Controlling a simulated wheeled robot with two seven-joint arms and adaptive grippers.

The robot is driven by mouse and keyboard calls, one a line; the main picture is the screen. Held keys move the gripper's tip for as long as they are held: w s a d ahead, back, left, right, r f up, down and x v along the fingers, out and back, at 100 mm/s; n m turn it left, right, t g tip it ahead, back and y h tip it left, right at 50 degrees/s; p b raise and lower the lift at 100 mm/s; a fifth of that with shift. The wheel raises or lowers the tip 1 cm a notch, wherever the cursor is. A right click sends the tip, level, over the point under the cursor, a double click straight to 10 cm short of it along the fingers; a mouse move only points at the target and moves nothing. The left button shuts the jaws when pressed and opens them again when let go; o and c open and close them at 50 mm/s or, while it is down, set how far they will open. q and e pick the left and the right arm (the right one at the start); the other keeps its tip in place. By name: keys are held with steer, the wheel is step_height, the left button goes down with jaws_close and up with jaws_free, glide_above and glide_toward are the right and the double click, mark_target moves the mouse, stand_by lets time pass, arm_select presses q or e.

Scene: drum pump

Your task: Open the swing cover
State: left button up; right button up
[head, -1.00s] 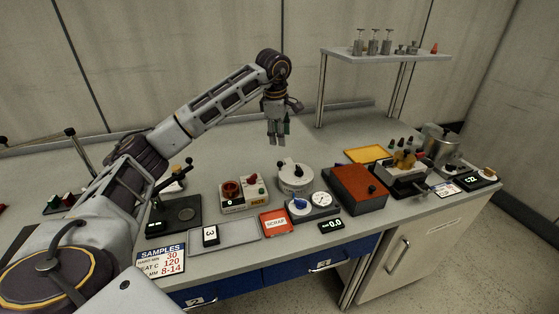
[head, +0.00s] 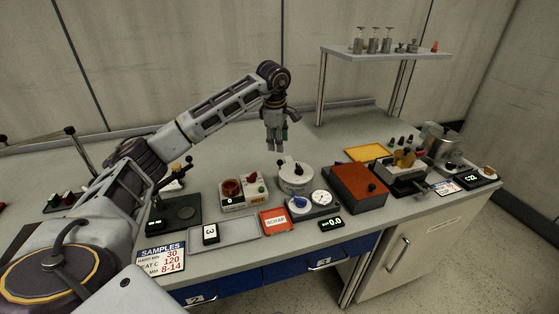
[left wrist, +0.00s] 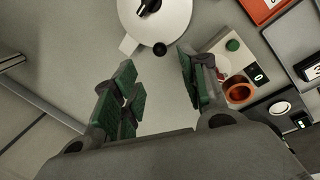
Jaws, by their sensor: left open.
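A white round unit (head: 296,180) with a flat lid and a black knob on top stands in the middle of the bench. It also shows at the top of the left wrist view (left wrist: 165,22), with a white tab and a small black ball at its near edge. I take its lid to be the swing cover, but cannot be sure; it looks shut. My left gripper (head: 276,146) points down, open and empty, above and behind the unit, not touching it. Its green-padded fingers (left wrist: 156,80) are apart in the left wrist view. My right gripper is not in view.
Left of the unit is a box with a red-brown ring (head: 232,190). A gauge with a blue knob (head: 299,204) stands in front, and a red-brown box (head: 357,188) at right. A raised shelf (head: 385,52) stands at the back right. The bench behind the unit is clear.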

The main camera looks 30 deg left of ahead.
mark_target(280, 161)
arm_select(q)
steer(key=f, duration=0.3)
steer(key=w+f, duration=0.1)
steer(key=f, duration=0.5)
steer(key=shift+w+a+f, duration=0.25)
steer(key=shift+w, duration=0.15)
jaws_close()
